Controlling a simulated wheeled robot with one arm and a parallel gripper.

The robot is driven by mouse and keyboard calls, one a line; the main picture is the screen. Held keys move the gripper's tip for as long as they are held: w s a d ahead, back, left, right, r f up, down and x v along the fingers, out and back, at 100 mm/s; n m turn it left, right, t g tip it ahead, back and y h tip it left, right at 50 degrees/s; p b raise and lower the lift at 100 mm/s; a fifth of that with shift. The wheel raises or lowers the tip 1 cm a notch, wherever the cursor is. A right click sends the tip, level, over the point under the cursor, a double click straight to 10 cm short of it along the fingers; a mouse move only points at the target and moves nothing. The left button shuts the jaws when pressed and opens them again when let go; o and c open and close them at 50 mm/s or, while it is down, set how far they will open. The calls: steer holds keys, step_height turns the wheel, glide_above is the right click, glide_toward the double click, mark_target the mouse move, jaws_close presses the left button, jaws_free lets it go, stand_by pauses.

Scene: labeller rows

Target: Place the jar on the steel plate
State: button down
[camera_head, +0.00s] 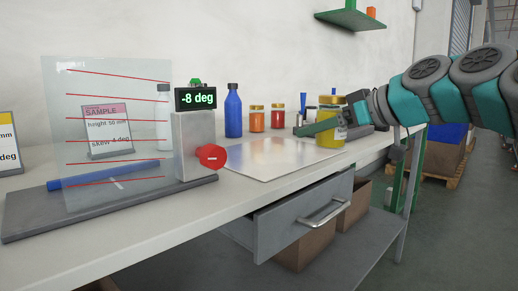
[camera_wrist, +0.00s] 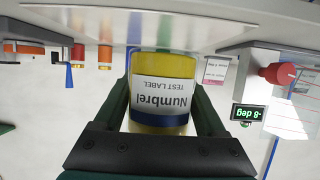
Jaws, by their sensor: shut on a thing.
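The jar (camera_head: 331,134) is yellow with a white label. In the wrist view the jar (camera_wrist: 160,65) stands between the two fingers, its "Numbrel TEST LABEL" print upside down in that picture. My gripper (camera_head: 325,125) is shut on the jar, which looks upright; its fingers also show in the wrist view (camera_wrist: 162,100). The steel plate (camera_head: 270,160) is a flat shiny sheet on the bench, also in the wrist view (camera_wrist: 200,32). The jar is at the plate's right end in the head view; I cannot tell whether its base touches anything.
A labeller with a red knob (camera_head: 212,157), a "-8 deg" display (camera_head: 196,98) and a clear panel (camera_head: 105,130) stands left of the plate. A blue bottle (camera_head: 233,110) and small orange and red jars (camera_head: 278,117) stand behind it. An open drawer (camera_head: 305,215) juts out below.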

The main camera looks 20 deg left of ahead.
steer(key=p, duration=0.1)
glide_above(272, 152)
steer(key=shift+s+f, duration=0.1)
steer(key=shift+f, duration=2.35)
steer(key=shift+f, duration=0.1)
steer(key=shift+f+b, duration=0.1)
steer(key=shift+b, duration=0.25)
jaws_free()
